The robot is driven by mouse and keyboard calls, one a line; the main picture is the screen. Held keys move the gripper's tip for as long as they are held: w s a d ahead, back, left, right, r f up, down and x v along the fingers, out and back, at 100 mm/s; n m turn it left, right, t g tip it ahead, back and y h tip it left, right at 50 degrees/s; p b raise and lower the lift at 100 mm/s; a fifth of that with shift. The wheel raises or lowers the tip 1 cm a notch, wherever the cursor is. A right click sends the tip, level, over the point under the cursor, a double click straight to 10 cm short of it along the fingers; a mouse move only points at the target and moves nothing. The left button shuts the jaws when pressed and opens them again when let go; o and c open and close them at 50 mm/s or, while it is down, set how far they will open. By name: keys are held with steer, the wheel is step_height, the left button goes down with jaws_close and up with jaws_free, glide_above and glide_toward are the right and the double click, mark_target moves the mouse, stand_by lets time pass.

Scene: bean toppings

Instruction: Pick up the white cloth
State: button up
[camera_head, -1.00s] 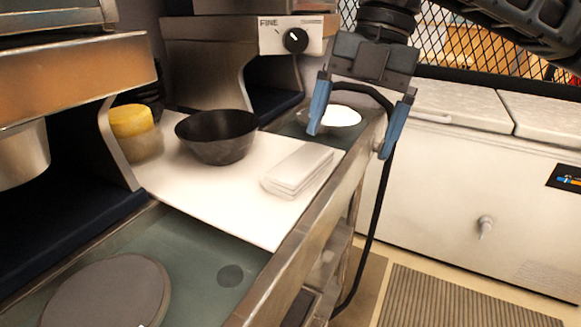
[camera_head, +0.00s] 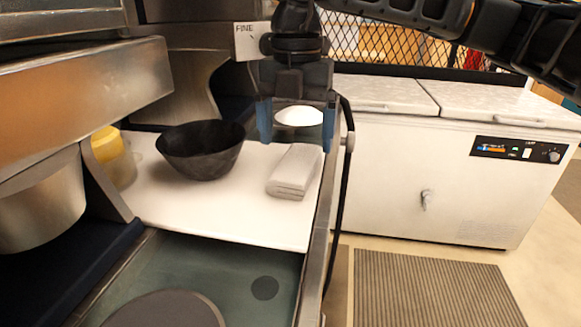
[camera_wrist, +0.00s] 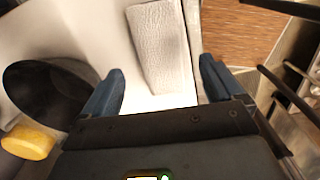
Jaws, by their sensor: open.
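The folded white cloth (camera_head: 295,172) lies on the white board (camera_head: 225,218) on the counter, close to the board's right edge. In the wrist view the cloth (camera_wrist: 161,45) stretches away ahead of the space between my fingers. My gripper (camera_head: 297,135) is open and empty, with blue fingers. In the head view it appears just behind and above the far end of the cloth, apart from it. In the wrist view my gripper (camera_wrist: 160,90) has one finger on each side of the cloth's line.
A black bowl (camera_head: 201,150) stands on the board left of the cloth. A yellow-topped container (camera_head: 108,152) is farther left. A bowl with white content (camera_head: 299,116) shows behind my gripper. A white chest freezer (camera_head: 420,175) stands right of the counter across floor space.

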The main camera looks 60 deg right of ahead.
mark_target(295, 160)
step_height(295, 160, down, 5)
stand_by(0.3)
steer(key=shift+c, duration=0.2)
steer(key=c, duration=1)
steer(key=shift+r, duration=0.1)
steer(key=shift+r, duration=0.45)
steer(key=r, duration=0.1)
steer(key=d+r, duration=0.1)
steer(key=r, duration=0.1)
steer(key=shift+s+r, duration=0.1)
steer(key=shift+r, duration=0.2)
steer(key=d+r, duration=0.2)
steer(key=d, duration=0.1)
steer(key=s+d+r, duration=0.1)
steer(key=d+r, duration=0.1)
steer(key=d, duration=0.2)
steer(key=d+r+b, duration=0.1)
steer(key=d+r, duration=0.1)
steer(key=d, duration=0.1)
steer(key=shift+s+d+r, duration=0.2)
steer(key=shift+s+d, duration=0.05)
steer(key=shift+s, duration=0.1)
